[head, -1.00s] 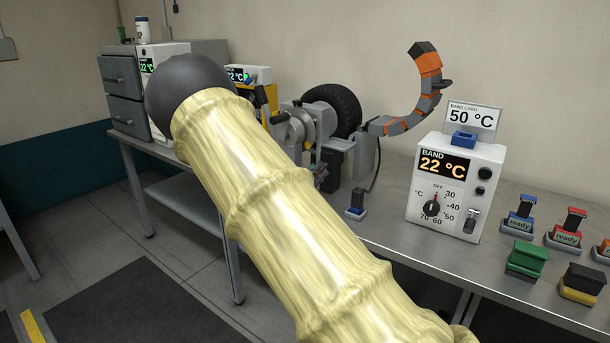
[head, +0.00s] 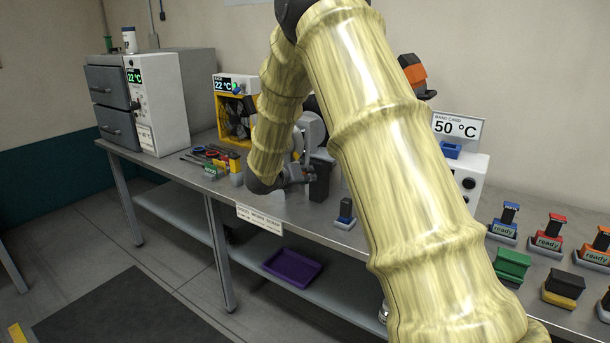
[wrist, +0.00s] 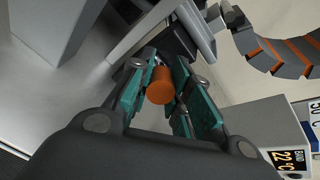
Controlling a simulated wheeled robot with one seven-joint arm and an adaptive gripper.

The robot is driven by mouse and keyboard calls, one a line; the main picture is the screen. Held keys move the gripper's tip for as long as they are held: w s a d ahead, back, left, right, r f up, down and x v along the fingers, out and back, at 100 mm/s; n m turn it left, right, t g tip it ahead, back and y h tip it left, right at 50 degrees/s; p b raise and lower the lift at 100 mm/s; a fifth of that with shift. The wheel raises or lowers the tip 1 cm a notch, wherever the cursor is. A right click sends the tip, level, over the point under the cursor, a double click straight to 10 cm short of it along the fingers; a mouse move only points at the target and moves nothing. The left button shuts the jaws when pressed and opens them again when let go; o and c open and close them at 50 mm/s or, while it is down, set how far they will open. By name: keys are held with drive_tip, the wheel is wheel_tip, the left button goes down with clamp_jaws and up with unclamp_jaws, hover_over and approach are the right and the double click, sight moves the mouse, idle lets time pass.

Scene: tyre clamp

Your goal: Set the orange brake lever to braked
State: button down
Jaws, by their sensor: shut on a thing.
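The orange end of the brake lever (wrist: 160,86) shows in the wrist view as a short round knob. My gripper (wrist: 165,76) has its teal-padded fingers on both sides of it and is shut on it. In the head view my gripper (head: 298,174) is at the bench front, by the grey wheel machine (head: 312,130). The lever cannot be made out there, and my arm hides much of the machine. The lever's setting cannot be read.
A band heater box (head: 475,175) with a 50 °C card (head: 455,126) is right of my arm. Tools (head: 212,155) and a yellow-framed fan unit (head: 236,115) are left. Several coloured blocks line the right bench. A purple tray (head: 292,268) is on the lower shelf.

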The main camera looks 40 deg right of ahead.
drive_tip(key=shift+y, duration=0.3)
idle(0.4)
drive_tip(key=c, duration=1.3)
unclamp_jaws()
drive_tip(key=shift+d, duration=0.1)
drive_tip(key=shift+r, duration=0.1)
drive_tip(key=v, duration=1.2)
